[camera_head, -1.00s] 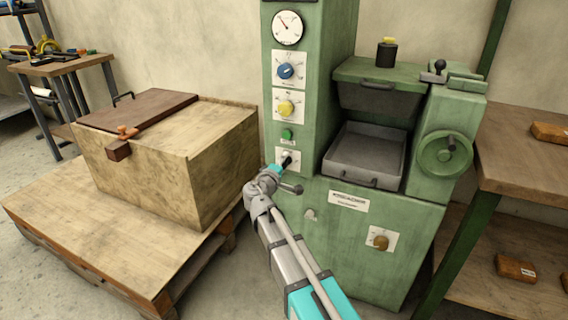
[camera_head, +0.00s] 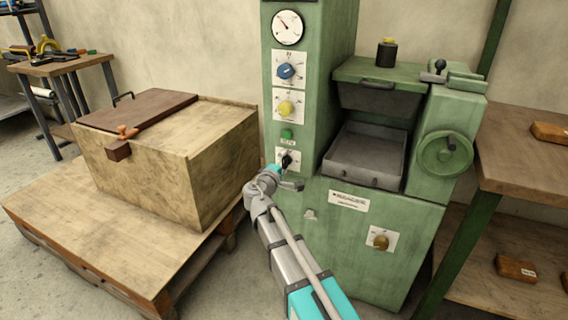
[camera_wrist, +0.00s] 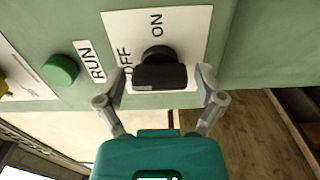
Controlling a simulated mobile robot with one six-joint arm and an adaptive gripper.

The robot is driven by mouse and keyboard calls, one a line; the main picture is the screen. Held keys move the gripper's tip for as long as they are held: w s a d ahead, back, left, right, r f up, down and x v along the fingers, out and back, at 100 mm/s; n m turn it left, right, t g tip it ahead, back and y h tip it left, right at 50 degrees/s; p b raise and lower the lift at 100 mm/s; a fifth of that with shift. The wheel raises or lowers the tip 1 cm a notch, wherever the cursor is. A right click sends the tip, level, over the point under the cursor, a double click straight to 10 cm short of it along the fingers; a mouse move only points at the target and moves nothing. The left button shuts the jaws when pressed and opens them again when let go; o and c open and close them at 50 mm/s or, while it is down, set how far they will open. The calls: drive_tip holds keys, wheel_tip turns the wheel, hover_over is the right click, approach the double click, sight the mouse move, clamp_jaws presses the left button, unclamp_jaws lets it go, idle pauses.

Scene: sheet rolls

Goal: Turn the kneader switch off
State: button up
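The kneader switch is a black knob with a bar-shaped grip (camera_wrist: 160,76) on a white plate marked ON and OFF (camera_wrist: 188,45). In the wrist view its bar lies level, with OFF to its left and ON above it. I cannot tell which mark it points to. In the head view the switch (camera_head: 287,160) sits low on the green column. My gripper is just in front of the switch plate in the head view (camera_head: 283,171).
A green RUN button (camera_wrist: 61,70) is beside the plate. Yellow (camera_head: 286,108) and blue (camera_head: 286,71) dials are above it on the column. A wooden crate (camera_head: 190,160) on a pallet stands to the left. A grey tray (camera_head: 365,155) sits to the right.

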idle(0.4)
drive_tip(key=v, duration=1.2)
idle(0.3)
drive_tip(key=s+d+f+m+g+h+p, duration=0.1)
drive_tip(key=d+f+m+g, duration=0.3)
drive_tip(key=d, duration=0.5)
drive_tip(key=s+d+f+m+g+h+p, duration=0.1)
drive_tip(key=d+f+m+g, duration=0.25)
drive_tip(key=d, duration=0.55)
drive_tip(key=s+d+f+m+g+y+p, duration=0.1)
drive_tip(key=s+d+f+m+g+y, duration=0.3)
drive_tip(key=s, duration=0.3)
drive_tip(key=s+d+f+m+g+y+p, duration=0.1)
drive_tip(key=s+d+f+m+g+y, duration=0.25)
drive_tip(key=s+d+g, duration=0.2)
wheel_tip(320, 180, up, 39)
drive_tip(key=n+p, duration=0.1)
drive_tip(key=p, duration=3.7)
drive_tip(key=shift+s+f+y, duration=0.2)
drive_tip(key=shift+s+y, duration=0.05)
drive_tip(key=shift+y, duration=0.1)
